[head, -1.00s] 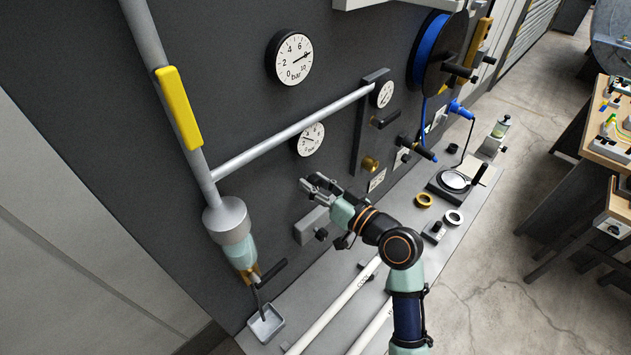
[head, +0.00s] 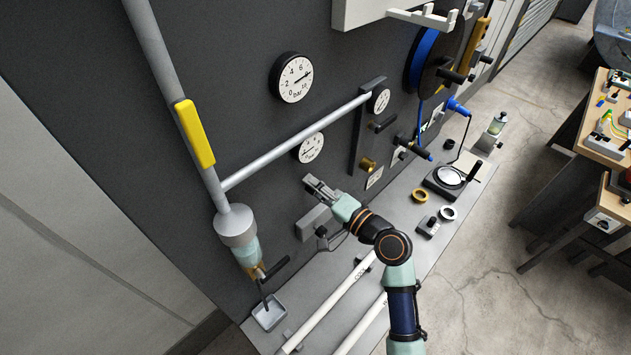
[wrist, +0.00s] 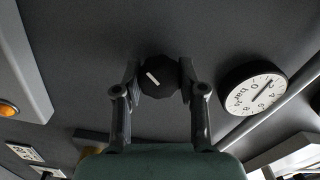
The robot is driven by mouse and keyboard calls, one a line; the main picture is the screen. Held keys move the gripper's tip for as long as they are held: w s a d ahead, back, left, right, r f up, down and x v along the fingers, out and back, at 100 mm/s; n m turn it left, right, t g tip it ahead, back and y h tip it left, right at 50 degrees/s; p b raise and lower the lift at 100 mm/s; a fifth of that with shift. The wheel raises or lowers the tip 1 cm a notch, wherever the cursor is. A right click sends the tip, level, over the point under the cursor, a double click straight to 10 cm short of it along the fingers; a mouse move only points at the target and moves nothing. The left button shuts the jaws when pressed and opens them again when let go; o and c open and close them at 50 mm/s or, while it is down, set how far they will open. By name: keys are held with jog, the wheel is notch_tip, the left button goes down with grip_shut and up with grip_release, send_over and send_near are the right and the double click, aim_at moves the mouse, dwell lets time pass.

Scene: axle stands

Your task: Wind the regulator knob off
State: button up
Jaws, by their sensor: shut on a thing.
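The regulator knob (wrist: 158,77), black and faceted with a white pointer mark, sits between my two fingertips in the wrist view. My gripper (wrist: 160,84) is shut on it, with one finger on each side. The white mark lies at a slant. In the head view my gripper (head: 320,188) reaches to the dark panel, below the lower gauge (head: 310,147), and the knob is hidden there by the fingers. A gauge also shows at the right of the wrist view (wrist: 254,88).
A grey box (head: 314,222) is on the panel just below my gripper. A grey pipe (head: 300,136) runs above it. A brass fitting (head: 368,165) and a black-handled tap (head: 414,149) stand to the right.

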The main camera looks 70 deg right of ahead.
jog(key=m+p, duration=0.3)
jog(key=m, duration=0.2)
jog(key=shift+r+p, duration=0.2)
jog(key=shift+p, duration=0.1)
jog(key=shift+f+m+p, duration=0.15)
jog(key=shift+m+p, duration=1)
jog(key=shift+m, duration=0.95)
jog(key=o, duration=1.2)
jog(key=shift+c, duration=0.2)
jog(key=v, duration=1.2)
jog(key=shift+f, duration=0.1)
